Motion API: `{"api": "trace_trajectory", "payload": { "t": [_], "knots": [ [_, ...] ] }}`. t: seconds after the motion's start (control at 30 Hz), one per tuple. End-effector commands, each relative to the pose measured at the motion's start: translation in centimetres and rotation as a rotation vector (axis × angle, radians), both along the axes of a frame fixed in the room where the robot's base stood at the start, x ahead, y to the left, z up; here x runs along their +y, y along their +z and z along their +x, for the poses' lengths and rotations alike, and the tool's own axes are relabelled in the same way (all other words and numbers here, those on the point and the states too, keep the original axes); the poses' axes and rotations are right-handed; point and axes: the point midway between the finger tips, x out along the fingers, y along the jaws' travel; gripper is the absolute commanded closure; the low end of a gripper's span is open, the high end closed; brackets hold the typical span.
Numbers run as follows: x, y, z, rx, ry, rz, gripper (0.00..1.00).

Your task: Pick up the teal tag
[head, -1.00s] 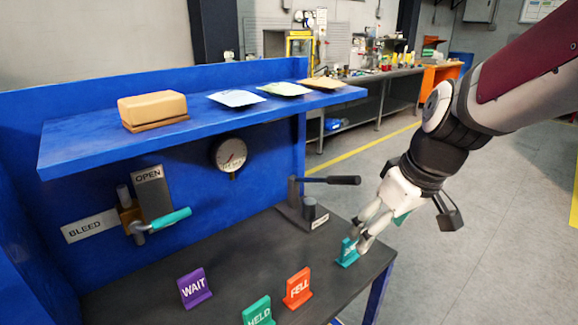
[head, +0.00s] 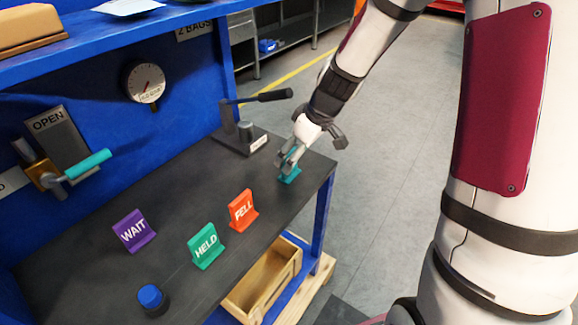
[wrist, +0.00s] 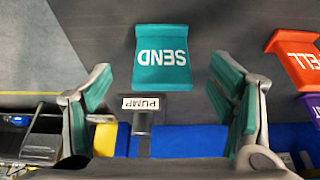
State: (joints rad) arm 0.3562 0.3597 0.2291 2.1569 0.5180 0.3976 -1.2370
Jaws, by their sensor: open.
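The teal tag (wrist: 162,57), lettered SEND, stands near the right end of the dark bench top. In the head view, the teal tag (head: 290,176) is partly hidden by my gripper (head: 286,164). In the wrist view, my gripper (wrist: 160,68) is open, with one teal-padded finger on each side. The tag lies between the finger lines, around and just beyond the fingertips, with gaps on both sides. Nothing is held. I cannot tell the exact height of the fingertips over the bench.
A green HELD tag (head: 206,246), an orange FELL tag (head: 243,211) and a purple WAIT tag (head: 134,230) stand to the left. A pump with a black lever (head: 262,98) is behind the gripper. A blue button (head: 151,297) is at the front. An open wooden crate (head: 262,282) sits below.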

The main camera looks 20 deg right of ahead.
Motion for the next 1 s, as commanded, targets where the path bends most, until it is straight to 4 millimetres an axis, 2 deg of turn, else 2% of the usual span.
{"api": "trace_trajectory", "payload": {
  "t": [0.17, 0.5, 0.8, 1.0],
  "knots": [
    [0.3, -1.0, 0.2, 0.001, 0.0, 0.0, 0.23],
    [1.2, -5.1, 1.4, 0.0, 0.001, 0.0, 0.23],
    [1.3, -5.4, 1.5, 0.0, 0.001, 0.0, 0.23],
    [1.3, -5.4, 1.5, 0.0, 0.0, 0.0, 0.69]
  ]
}}
